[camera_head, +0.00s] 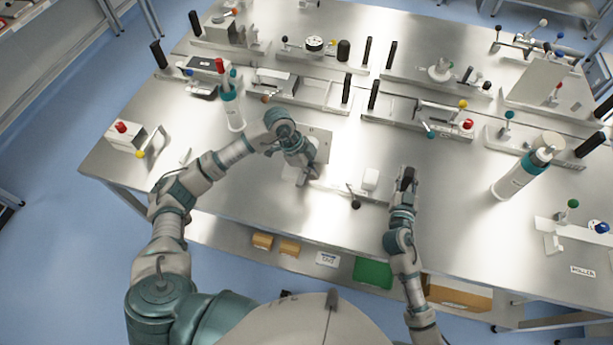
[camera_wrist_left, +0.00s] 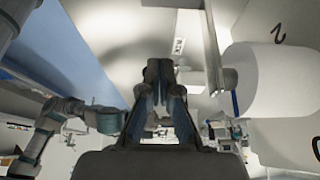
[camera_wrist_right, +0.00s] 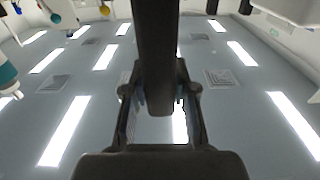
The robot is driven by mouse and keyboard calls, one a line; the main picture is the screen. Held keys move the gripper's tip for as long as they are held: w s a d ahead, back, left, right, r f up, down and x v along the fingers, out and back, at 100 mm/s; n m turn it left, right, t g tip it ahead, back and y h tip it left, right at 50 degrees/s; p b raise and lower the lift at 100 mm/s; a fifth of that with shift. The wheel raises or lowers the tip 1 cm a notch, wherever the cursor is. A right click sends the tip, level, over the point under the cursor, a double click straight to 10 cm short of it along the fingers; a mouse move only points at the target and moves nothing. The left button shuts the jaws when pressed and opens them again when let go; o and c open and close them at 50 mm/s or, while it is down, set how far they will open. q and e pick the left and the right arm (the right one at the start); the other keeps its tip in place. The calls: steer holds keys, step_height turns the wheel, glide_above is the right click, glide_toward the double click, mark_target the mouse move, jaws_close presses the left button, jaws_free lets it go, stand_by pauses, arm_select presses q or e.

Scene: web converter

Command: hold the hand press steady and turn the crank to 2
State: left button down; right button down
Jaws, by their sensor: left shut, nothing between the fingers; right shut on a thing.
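The hand press (camera_head: 321,134) stands near the front middle of the bench, partly hidden by my left arm. A thin crank with a dark knob (camera_head: 355,204) lies at its front right, beside a small white block (camera_head: 370,179). My left gripper (camera_head: 302,172) is at the press body; in the left wrist view its fingers (camera_wrist_left: 160,95) are together and empty, beside a large white cylinder (camera_wrist_left: 275,80) with a black "2" (camera_wrist_left: 278,34) near it. My right gripper (camera_head: 406,180) is shut on a dark upright bar (camera_wrist_right: 155,50), right of the white block.
Several fixtures with black posts (camera_head: 373,95) fill the back of the bench. A white box with a red knob (camera_head: 123,133) is at the left edge. Bare bench lies right of my right gripper.

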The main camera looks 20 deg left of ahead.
arm_select(q)
steer(key=d+v, duration=0.1)
steer(key=v, duration=0.6)
arm_select(e)
steer(key=shift+s+f, duration=0.1)
steer(key=shift+f, duration=0.5)
arm_select(q)
steer(key=a+f+h, duration=0.3)
steer(key=a+h, duration=0.3)
steer(key=a, duration=1)
steer(key=x, duration=1.3)
steer(key=shift+w+d+f, duration=0.1)
steer(key=shift+w+f, duration=0.1)
steer(key=shift+f, duration=0.25)
steer(key=shift+d+f, duration=0.35)
steer(key=shift+d, duration=0.15)
steer(key=v, duration=1.4)
steer(key=shift+a+f, duration=0.2)
steer(key=shift+a, duration=0.15)
steer(key=shift+w+r, duration=0.1)
arm_select(e)
steer(key=shift+r, duration=0.3)
